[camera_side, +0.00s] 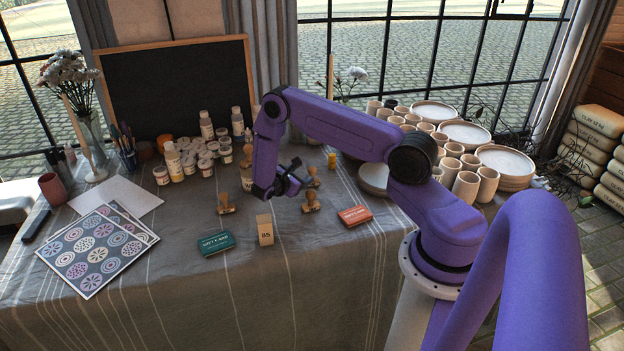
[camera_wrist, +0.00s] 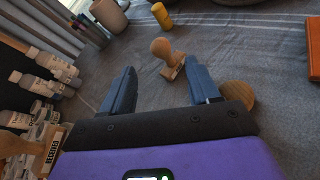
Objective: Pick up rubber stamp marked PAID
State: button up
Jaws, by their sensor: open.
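Several wooden-handled stamps stand on the grey cloth; I cannot read PAID on any of them. In the wrist view one stamp (camera_wrist: 166,56) stands just beyond and between the fingertips of my gripper (camera_wrist: 161,70), which is open and empty. It appears to be the stamp (camera_side: 313,177) beside my gripper (camera_side: 292,182) in the side view. A round wooden handle top (camera_wrist: 239,94) shows right of the right finger, partly hidden by the gripper; it is likely the nearer stamp (camera_side: 311,203). Another stamp (camera_side: 225,205) stands left of the gripper.
A labelled stamp (camera_wrist: 50,152) is at the wrist view's lower left, near paint bottles (camera_wrist: 52,65). A small yellow bottle (camera_side: 332,160) stands behind. A green box (camera_side: 216,243), a tan box (camera_side: 265,230) and a red box (camera_side: 355,215) are in front. Cups (camera_side: 466,187) stand at right.

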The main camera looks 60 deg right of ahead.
aim_at(310, 172)
jog(key=x, duration=0.9)
jog(key=shift+f, duration=0.1)
jog(key=shift+c, duration=0.3)
jog(key=c, duration=1)
